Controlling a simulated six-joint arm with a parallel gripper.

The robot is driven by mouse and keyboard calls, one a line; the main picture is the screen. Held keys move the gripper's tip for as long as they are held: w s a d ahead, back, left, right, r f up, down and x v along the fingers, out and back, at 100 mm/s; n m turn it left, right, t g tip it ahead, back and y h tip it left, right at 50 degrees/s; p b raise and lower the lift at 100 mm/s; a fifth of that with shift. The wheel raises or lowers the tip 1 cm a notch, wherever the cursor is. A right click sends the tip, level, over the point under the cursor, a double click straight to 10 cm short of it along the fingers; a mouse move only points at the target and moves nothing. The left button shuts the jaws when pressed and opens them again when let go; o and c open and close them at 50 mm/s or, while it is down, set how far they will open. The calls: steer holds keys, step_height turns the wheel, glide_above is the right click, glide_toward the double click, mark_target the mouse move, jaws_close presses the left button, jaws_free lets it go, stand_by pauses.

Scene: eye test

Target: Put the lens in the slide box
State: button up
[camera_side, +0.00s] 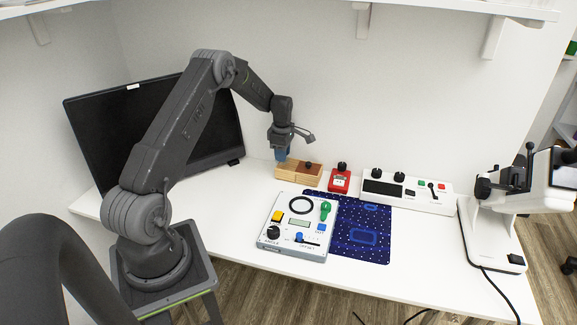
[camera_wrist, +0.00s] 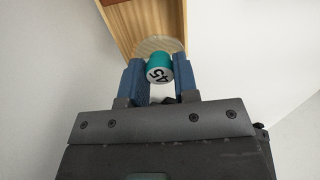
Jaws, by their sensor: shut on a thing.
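The lens (camera_wrist: 160,45) is a pale see-through disc with a teal grip that bears dark digits on its white end. My gripper (camera_wrist: 160,80) is shut on the teal grip, with one blue finger on each side; it also shows in the side view (camera_side: 282,155). The slide box (camera_side: 298,174) is a wooden box at the back of the table with a dark knob on top. In the wrist view the slide box (camera_wrist: 125,20) is just beyond the lens, and the disc overlaps its edge. In the side view my gripper is over its left end, and I cannot make out the lens.
A red device (camera_side: 340,181) stands close right of the box, then a long white panel (camera_side: 440,202) with knobs. A grey control box (camera_side: 270,238) and a dark blue mat (camera_side: 376,220) lie in front. A monitor (camera_side: 225,125) stands behind left. The front-left table is clear.

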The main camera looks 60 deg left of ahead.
mark_target(288, 159)
steer(key=shift+w+d+f, duration=0.2)
steer(key=shift+w+f, duration=0.15)
steer(key=shift+w, duration=0.15)
steer(key=shift+w+d+f, duration=0.2)
steer(key=shift+w+f, duration=0.15)
steer(key=shift+w, duration=0.1)
steer(key=shift+f, duration=1.9)
steer(key=shift+f, duration=0.15)
steer(key=o, duration=0.6)
